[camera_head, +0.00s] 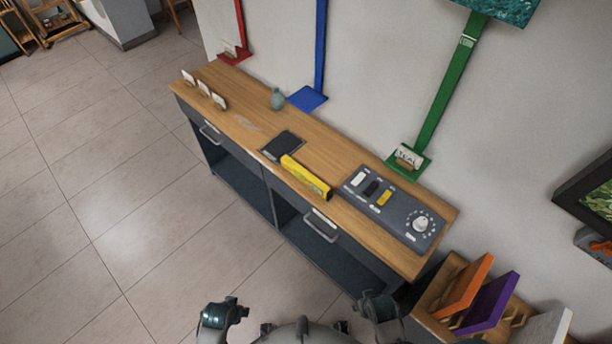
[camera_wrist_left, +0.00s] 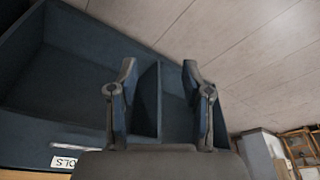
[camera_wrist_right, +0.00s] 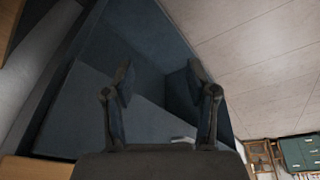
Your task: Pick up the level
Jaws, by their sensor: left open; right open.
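The yellow level (camera_head: 306,177) lies on the wooden top of the sideboard (camera_head: 240,112), along its front edge and beside a dark square pad (camera_head: 282,145). My left gripper (camera_wrist_left: 158,72) is open and empty in the left wrist view, in front of the sideboard's dark open shelving. My right gripper (camera_wrist_right: 161,72) is open and empty in the right wrist view, also facing the dark shelving. Neither wrist view shows the level. In the head view my arms are low at the bottom edge, well apart from the level, and the fingers cannot be made out clearly.
A grey control panel (camera_head: 395,206) with a dial sits right of the level. A small grey-green vase (camera_head: 278,98) and several white cards stand farther left. Drawer handles (camera_head: 321,227) stick out in front. A wooden rack (camera_head: 437,299) holds coloured panels at lower right. The tiled floor at left is clear.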

